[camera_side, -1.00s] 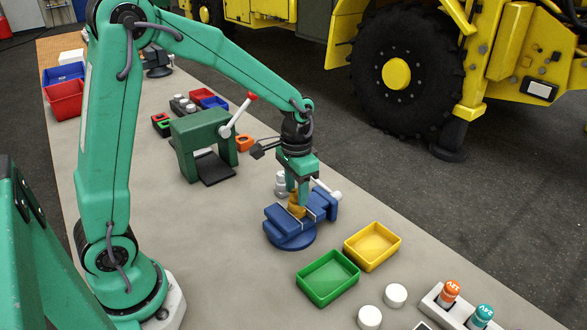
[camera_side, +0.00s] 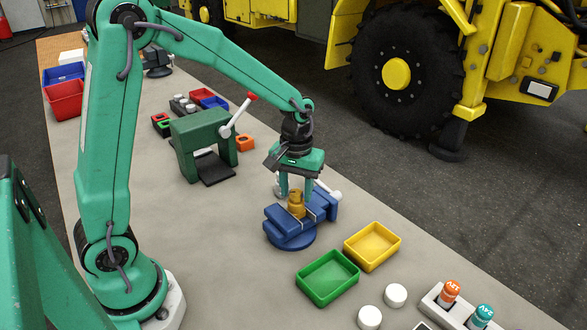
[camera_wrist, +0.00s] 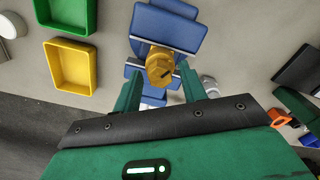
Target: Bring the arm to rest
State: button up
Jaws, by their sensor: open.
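My gripper (camera_side: 298,188) is open, pointing down just above a blue vise (camera_side: 290,232). A brass fitting (camera_side: 296,204) stands between the vise jaws. In the wrist view the fitting (camera_wrist: 160,66) shows its hexagonal top and a dark mark, with the vise (camera_wrist: 168,28) around it. My two green fingertips (camera_wrist: 165,95) are spread apart, one on each side below the fitting in the picture, with a gap to it. The lower part of the fitting is hidden by the vise.
A green tray (camera_side: 327,297) and a yellow tray (camera_side: 372,264) lie in front of the vise. A green press (camera_side: 200,138) with a red-tipped lever stands to the left. White round pieces (camera_side: 396,295) and a rack with bottles (camera_side: 437,302) are at the lower right.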

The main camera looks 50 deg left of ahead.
dwell(0.3)
grip_shut()
jog(key=m, duration=1)
grip_release()
jog(key=shift+m, duration=0.3)
jog(key=shift+r, duration=0.1)
